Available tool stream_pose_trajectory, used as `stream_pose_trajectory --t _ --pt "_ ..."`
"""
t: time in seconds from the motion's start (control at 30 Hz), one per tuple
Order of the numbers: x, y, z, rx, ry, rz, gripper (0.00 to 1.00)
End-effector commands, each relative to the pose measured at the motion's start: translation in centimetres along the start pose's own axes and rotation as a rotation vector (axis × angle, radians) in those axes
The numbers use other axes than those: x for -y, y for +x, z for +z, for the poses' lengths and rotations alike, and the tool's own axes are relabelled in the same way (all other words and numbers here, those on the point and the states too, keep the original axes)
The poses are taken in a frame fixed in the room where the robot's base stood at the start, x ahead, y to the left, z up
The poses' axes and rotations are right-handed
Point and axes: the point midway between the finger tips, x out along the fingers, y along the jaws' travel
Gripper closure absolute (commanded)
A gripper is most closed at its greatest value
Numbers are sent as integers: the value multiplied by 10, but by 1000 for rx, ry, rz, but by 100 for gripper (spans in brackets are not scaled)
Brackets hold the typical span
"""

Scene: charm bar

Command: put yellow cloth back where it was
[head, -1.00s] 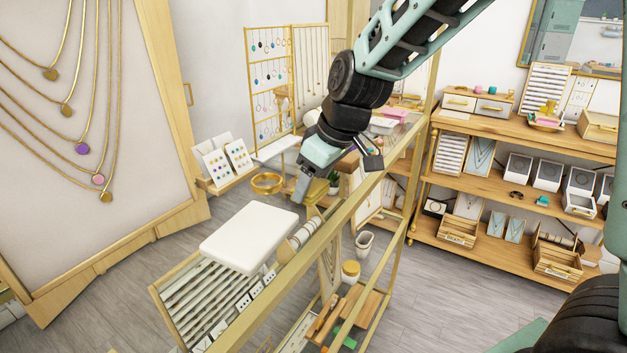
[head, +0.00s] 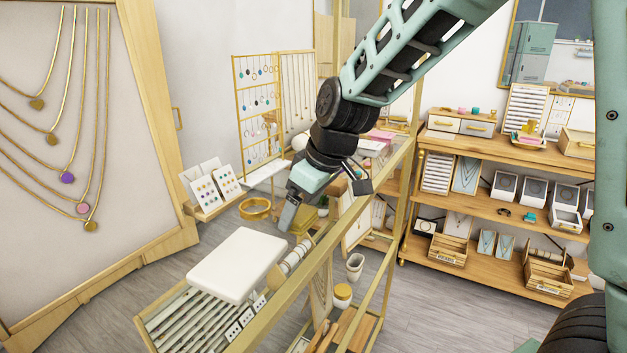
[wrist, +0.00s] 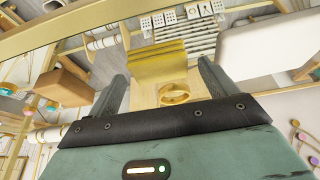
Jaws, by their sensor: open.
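The yellow cloth (wrist: 158,62), folded with ridges, shows between my finger tips in the wrist view. In the head view, part of the yellow cloth (head: 305,219) shows just behind and right of my finger; the rest is hidden. My gripper (head: 287,217) points down above the display stand, near the white pad. In the wrist view, my gripper (wrist: 163,74) has its fingers wide apart, one on each side of the cloth, with no contact visible. I cannot tell how far the cloth is from the fingertips.
A gold bangle (wrist: 174,94) sits near the cloth; it also shows in the head view (head: 255,208). A thick white pad (head: 238,264) lies over the striped jewelry tray (head: 190,318). A gold frame rail (head: 290,298) runs diagonally beside my gripper. Wooden shelves (head: 490,195) stand at the right.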

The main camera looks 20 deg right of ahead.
Motion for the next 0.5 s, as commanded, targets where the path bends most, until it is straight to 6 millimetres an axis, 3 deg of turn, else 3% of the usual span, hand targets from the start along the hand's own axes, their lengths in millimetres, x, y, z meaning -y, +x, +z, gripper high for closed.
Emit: stream_pose_trajectory --t 0.3,0.5 --pt "-1 -66 0 -7 0 5 15" --pt "-1 -98 0 -5 0 4 15"
